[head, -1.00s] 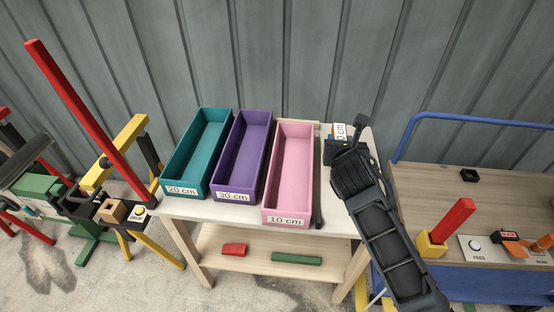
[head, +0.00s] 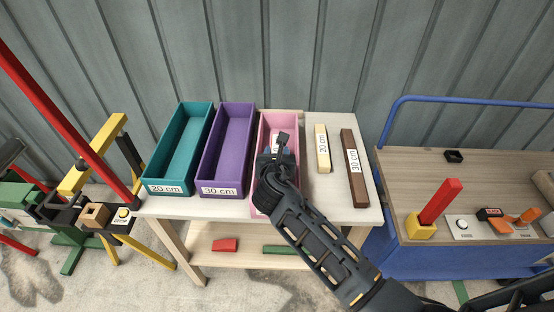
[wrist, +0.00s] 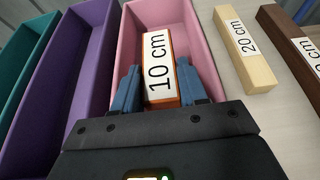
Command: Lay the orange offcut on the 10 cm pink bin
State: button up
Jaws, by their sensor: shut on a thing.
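My gripper (head: 276,158) is over the pink bin (head: 296,128) on the white table. In the wrist view its blue fingers (wrist: 159,88) are shut on the orange offcut (wrist: 174,98), which has a white "10 cm" label on its top face. The offcut points away from me along the length of the pink bin (wrist: 205,50) and lies within its outline. I cannot tell whether it touches the bin floor. In the head view my arm hides the bin's front and most of the offcut.
The purple bin (head: 250,120) and teal bin (head: 207,118) stand close on the left. A pale 20 cm offcut (head: 322,146) and a brown 30 cm offcut (head: 357,180) lie on the right. A blue-edged cart (head: 420,262) stands further right. Red and green pieces lie on the lower shelf.

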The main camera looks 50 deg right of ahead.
jog(key=shift+f, duration=1.1)
jog(key=shift+f, duration=0.4)
jog(key=shift+f+b, duration=0.2)
jog(key=shift+b, duration=0.1)
jog(key=o, duration=1.1)
jog(key=shift+r, duration=0.2)
jog(key=v, duration=1.2)
jog(key=shift+r, duration=0.5)
